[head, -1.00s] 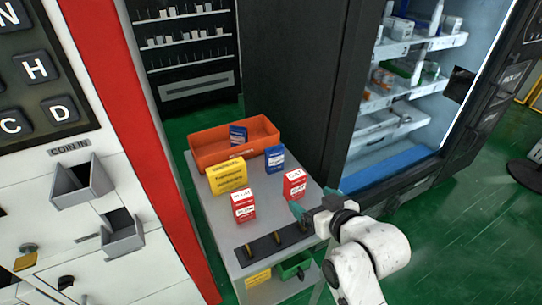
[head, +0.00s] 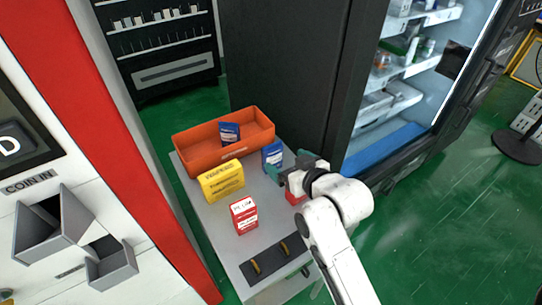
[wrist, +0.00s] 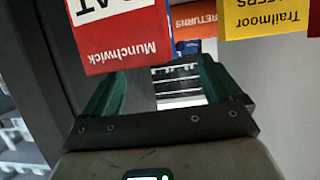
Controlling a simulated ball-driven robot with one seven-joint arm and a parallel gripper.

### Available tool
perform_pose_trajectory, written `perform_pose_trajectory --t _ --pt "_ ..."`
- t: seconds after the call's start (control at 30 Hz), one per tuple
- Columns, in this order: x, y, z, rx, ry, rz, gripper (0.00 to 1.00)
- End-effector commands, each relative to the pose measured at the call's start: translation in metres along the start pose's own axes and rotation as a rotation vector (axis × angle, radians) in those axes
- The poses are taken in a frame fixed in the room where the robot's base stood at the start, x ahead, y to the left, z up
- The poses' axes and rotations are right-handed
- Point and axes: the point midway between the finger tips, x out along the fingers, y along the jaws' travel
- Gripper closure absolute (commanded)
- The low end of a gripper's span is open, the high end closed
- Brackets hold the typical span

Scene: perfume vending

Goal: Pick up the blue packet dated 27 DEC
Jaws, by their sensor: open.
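One blue packet (head: 272,155) stands on the grey table, just in front of the orange bin. Another blue packet (head: 230,132) leans inside the orange bin (head: 200,158). I cannot read a date on either. My gripper (head: 288,170) is open and empty, with green fingers, close to the right of the table's blue packet. In the wrist view, the gripper (wrist: 160,82) has a red Munchwick packet (wrist: 125,40) in front of it. A strip of blue packet (wrist: 170,42) shows behind that red one, mostly hidden.
A yellow packet (head: 222,180) and a red packet (head: 243,215) stand on the table (head: 225,235). Another red packet (head: 295,195) is partly hidden by my gripper. A dark strip (head: 270,262) lies at the front edge. A dark cabinet (head: 290,70) rises close behind.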

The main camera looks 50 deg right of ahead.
Motion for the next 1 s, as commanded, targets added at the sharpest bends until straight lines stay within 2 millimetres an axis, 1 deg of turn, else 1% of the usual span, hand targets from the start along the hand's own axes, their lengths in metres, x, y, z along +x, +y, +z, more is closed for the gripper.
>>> perform_pose_trajectory --t 0.03,0.1,0.27,0.33,0.47,0.6,0.73,0.93,1.0 --pt "0.008 0.0 -0.001 0.0 0.001 0.0 0.08" --pt "0.015 0.0 0.0 -0.001 -0.001 -0.001 0.08" --pt "0.024 0.001 -0.001 -0.001 -0.001 0.0 0.08" --pt "0.03 0.003 -0.003 0.0 0.001 0.001 0.08" --pt "0.05 0.007 -0.006 0.0 0.0 0.001 0.08" --pt "0.066 0.006 -0.005 -0.001 -0.001 0.0 0.08" --pt "0.072 0.006 -0.005 -0.001 0.0 -0.001 0.08" --pt "0.072 0.006 -0.004 -0.001 0.0 -0.001 0.08" --pt "0.072 0.006 -0.004 -0.001 0.0 -0.001 0.15"
